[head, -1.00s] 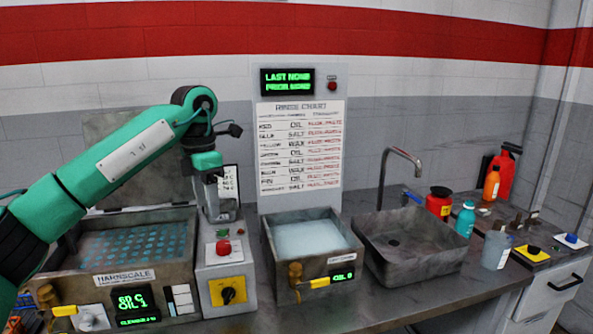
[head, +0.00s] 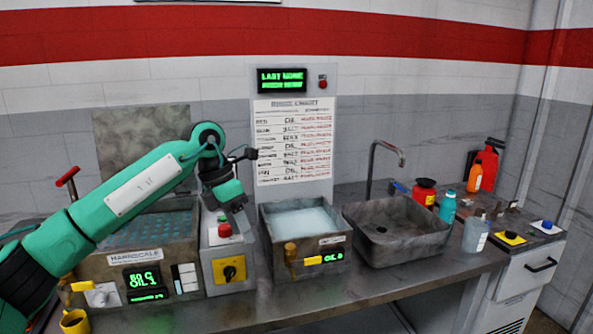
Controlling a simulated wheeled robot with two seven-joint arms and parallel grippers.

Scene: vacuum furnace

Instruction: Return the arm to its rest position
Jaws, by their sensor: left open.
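My left arm comes in from the left across the front of the left tank. Its gripper (head: 239,212) points down, open and empty, above the control box between the two tanks. It is near the red button (head: 224,230) and apart from the rinse tank. My right gripper is not in view.
The left tank (head: 100,266) holds a teal perforated surface. The rinse tank (head: 330,241) holds pale liquid. A grey sink (head: 400,246) with a faucet (head: 370,165) stands to the right. Several bottles, including a teal one (head: 447,206), stand farther right. A yellow cup (head: 75,321) is at lower left.

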